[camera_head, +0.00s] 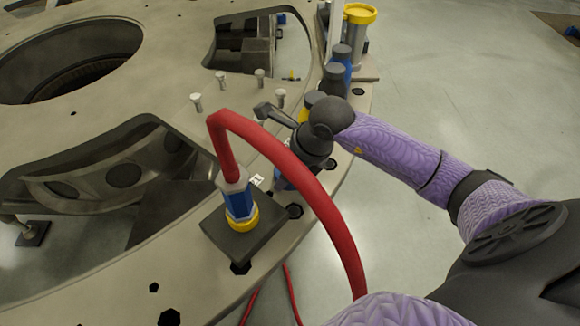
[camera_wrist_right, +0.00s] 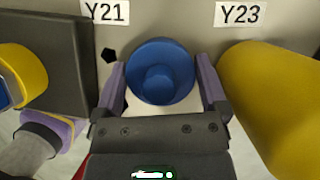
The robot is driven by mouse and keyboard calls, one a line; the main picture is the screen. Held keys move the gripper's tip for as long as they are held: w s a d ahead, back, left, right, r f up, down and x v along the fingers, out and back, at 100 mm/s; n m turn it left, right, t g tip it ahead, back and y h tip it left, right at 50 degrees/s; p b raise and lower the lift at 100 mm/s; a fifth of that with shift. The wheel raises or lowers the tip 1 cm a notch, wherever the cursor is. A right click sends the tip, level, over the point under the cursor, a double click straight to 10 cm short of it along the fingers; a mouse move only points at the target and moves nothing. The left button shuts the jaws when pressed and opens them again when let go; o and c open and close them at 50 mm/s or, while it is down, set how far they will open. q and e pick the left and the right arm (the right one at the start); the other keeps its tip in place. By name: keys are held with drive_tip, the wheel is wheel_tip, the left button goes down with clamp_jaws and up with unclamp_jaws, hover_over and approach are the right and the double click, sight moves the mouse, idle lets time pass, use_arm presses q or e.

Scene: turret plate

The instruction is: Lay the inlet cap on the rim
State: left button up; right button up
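A blue round cap with a raised knob, which I take to be the inlet cap (camera_wrist_right: 160,75), sits centred between the purple fingers of my right gripper (camera_wrist_right: 160,85). Both fingers meet its sides, and it appears held. In the head view my right gripper (camera_head: 295,178) points down at the plate's rim (camera_head: 338,172), with the cap mostly hidden behind it and the red hose. I cannot tell whether the cap touches the rim. My left gripper is not clearly in view.
A red hose (camera_head: 318,195) arches across from a blue and yellow connector (camera_head: 240,205) on a dark square block (camera_head: 258,240). A yellow cylinder (camera_wrist_right: 275,100) stands close on the right. Labels Y21 (camera_wrist_right: 105,12) and Y23 (camera_wrist_right: 240,14) lie beyond the cap. Several pegs stand inward.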

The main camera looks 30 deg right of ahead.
use_arm(q)
drive_tip(key=shift+w+d, duration=0.1)
drive_tip(key=shift+d, duration=0.1)
use_arm(e)
drive_tip(key=shift+o, duration=0.3)
drive_tip(key=shift+r, duration=0.25)
use_arm(q)
drive_tip(key=shift+t, duration=0.3)
drive_tip(key=r+p, duration=0.1)
drive_tip(key=w+d+r+p, duration=0.1)
drive_tip(key=r+p, duration=0.1)
drive_tip(key=shift+w+d+r+p, duration=0.15)
drive_tip(key=shift+w+d+p, duration=0.15)
drive_tip(key=shift+w+d, duration=0.1)
use_arm(e)
drive_tip(key=v, duration=1.1)
drive_tip(key=shift+r, duration=0.35)
use_arm(q)
drive_tip(key=shift+s, duration=0.15)
use_arm(e)
drive_tip(key=shift+s+d, duration=0.1)
drive_tip(key=shift+d, duration=0.1)
